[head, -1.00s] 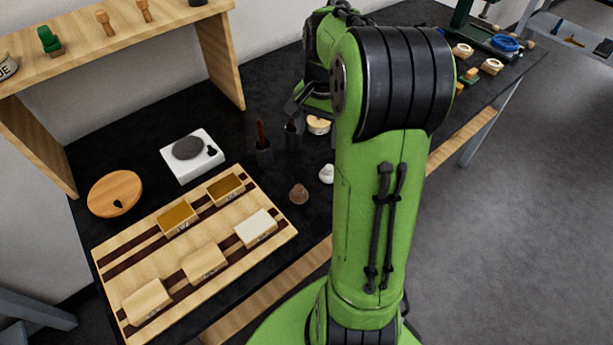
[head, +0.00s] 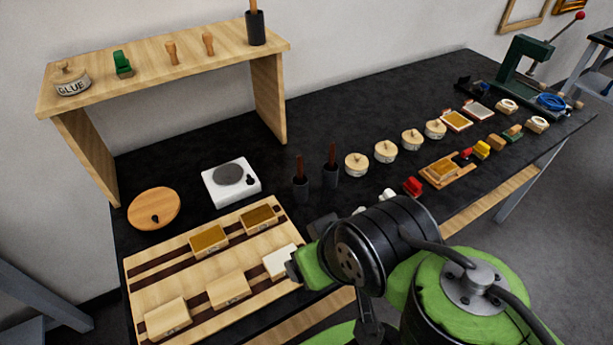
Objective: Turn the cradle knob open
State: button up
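I cannot single out a cradle or its knob for certain. A wooden tray with a gold-topped block (head: 441,171) sits on the bench right of centre, with small red and yellow pieces beside it. A green press-like stand (head: 523,66) with a red-tipped lever is at the far right end, near a blue ring (head: 551,102). A white hot plate (head: 231,183) with a grey disc is at the left. My arm fills the lower right, and its near end is beside the white block (head: 280,261). I cannot make out the gripper's fingers.
A striped board (head: 215,316) with several blocks lies front left, by a round wooden disc (head: 153,208). Two dark holders (head: 301,189) stand mid-bench. Several round pots (head: 385,151) line the bench. A wooden shelf (head: 165,70) stands at the back left. Bare black bench lies behind the pots.

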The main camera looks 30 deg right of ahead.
aim_at(465, 155)
jog(key=j+z, duration=0.1)
jog(key=z, duration=0.4)
jog(key=k+j+z, duration=0.1)
jog(key=z, duration=0.35)
jog(key=k+z, duration=0.15)
jog(key=z, duration=0.35)
jog(key=k+j+z, duration=0.1)
jog(key=z, duration=0.4)
